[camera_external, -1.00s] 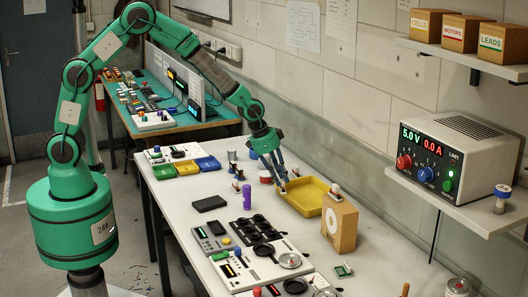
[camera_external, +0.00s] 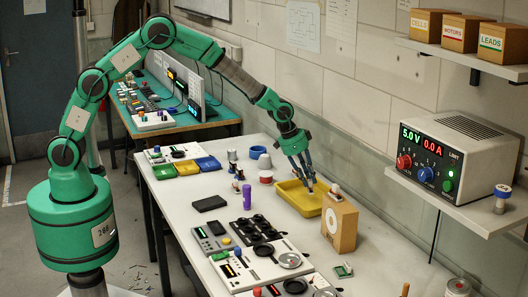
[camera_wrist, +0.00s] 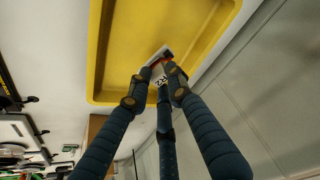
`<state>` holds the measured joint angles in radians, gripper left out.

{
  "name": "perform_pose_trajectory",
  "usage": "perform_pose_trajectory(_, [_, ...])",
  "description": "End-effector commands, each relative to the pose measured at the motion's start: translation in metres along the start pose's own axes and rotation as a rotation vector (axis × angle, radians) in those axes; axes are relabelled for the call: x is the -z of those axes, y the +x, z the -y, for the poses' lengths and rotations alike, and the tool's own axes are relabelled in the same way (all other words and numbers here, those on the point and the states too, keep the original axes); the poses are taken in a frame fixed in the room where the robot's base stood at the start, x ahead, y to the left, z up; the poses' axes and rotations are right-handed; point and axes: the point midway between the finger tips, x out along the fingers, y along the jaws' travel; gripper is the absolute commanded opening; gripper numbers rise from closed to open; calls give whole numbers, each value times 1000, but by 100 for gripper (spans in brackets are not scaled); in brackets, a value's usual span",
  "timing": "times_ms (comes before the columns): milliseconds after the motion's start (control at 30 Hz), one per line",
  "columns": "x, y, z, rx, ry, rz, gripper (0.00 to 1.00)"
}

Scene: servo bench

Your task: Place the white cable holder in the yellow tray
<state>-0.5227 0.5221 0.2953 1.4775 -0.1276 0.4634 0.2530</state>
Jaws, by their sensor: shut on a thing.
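The yellow tray (camera_external: 296,203) lies on the white bench near the wall. In the wrist view its yellow floor and rim (camera_wrist: 97,60) fill the upper middle. My gripper (camera_external: 309,185) is over the tray, fingers pointing down. In the wrist view its fingers (camera_wrist: 163,70) close around a small whitish piece, the white cable holder (camera_wrist: 162,53), which shows against the tray floor. The fingers hide much of it, and I cannot tell whether it touches the tray.
A cardboard box (camera_external: 340,225) with a small item on top stands just right of the tray. A blue ring (camera_external: 258,152) and a red-and-white round item (camera_external: 266,176) stand to its left. Small blue, green and yellow bins (camera_external: 187,169) are farther left. The power supply shelf (camera_external: 450,200) juts out at right.

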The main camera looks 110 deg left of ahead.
Motion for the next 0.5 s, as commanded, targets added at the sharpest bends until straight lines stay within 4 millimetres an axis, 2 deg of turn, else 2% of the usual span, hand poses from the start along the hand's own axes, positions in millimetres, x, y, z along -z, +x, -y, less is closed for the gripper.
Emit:
perform_pose_trajectory(200, [-2,3,0,0,0,1,0])
perform_pose_trajectory(500, [-13,30,0,0,0,1,0])
